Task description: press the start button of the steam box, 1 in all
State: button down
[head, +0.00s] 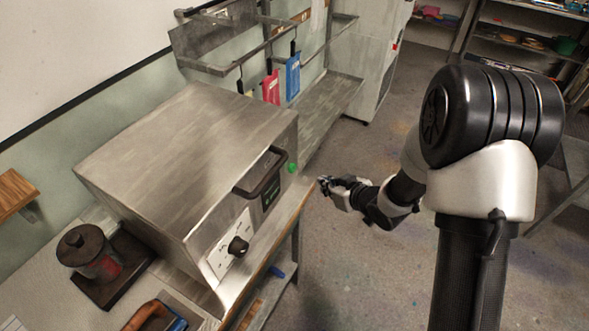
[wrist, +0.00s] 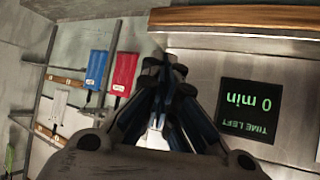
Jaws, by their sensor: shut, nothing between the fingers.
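The steam box (head: 190,140) is a large brushed-metal box on the bench at the left of the head view. Its front has a dark bar handle (head: 262,172), a black knob (head: 238,246) and a round green button (head: 292,168) near the right end. My gripper (head: 323,182) is shut and empty, in front of that end, with a visible gap to the green button. In the wrist view my shut fingers (wrist: 164,68) point towards the metal front. A display (wrist: 251,111) there reads "TIME LEFT 0 min", upside down. The green button does not show in the wrist view.
A lidded pot (head: 90,252) stands on a dark board left of the box. Red and blue packets (head: 292,77) hang from a rail behind it. The bench's wooden edge (wrist: 245,17) runs below the box front. Open floor (head: 350,260) lies in front.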

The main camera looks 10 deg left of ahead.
jog(key=w+a, duration=0.2)
jog(key=a, duration=0.4)
jog(key=shift+b, duration=0.35)
jog(key=shift+w, duration=0.1)
dwell(1.0)
jog(key=shift+w+a, duration=0.1)
jog(key=shift+a, duration=0.25)
jog(key=shift+w+a, duration=0.2)
jog(key=shift+a, duration=0.25)
dwell(0.9)
jog(key=shift+d, duration=0.1)
jog(key=shift+s+d, duration=0.3)
jog(key=shift+d, duration=0.45)
jog(key=shift+s+d+p, duration=0.1)
jog(key=shift+s+d, duration=0.2)
jog(key=shift+d, duration=0.5)
jog(key=shift+s+d+p, duration=0.15)
jog(key=shift+s+d, duration=0.15)
jog(key=shift+d, duration=0.45)
jog(key=shift+s+d+p, duration=0.1)
jog(key=shift+s+d, duration=0.2)
jog(key=shift+d, duration=0.5)
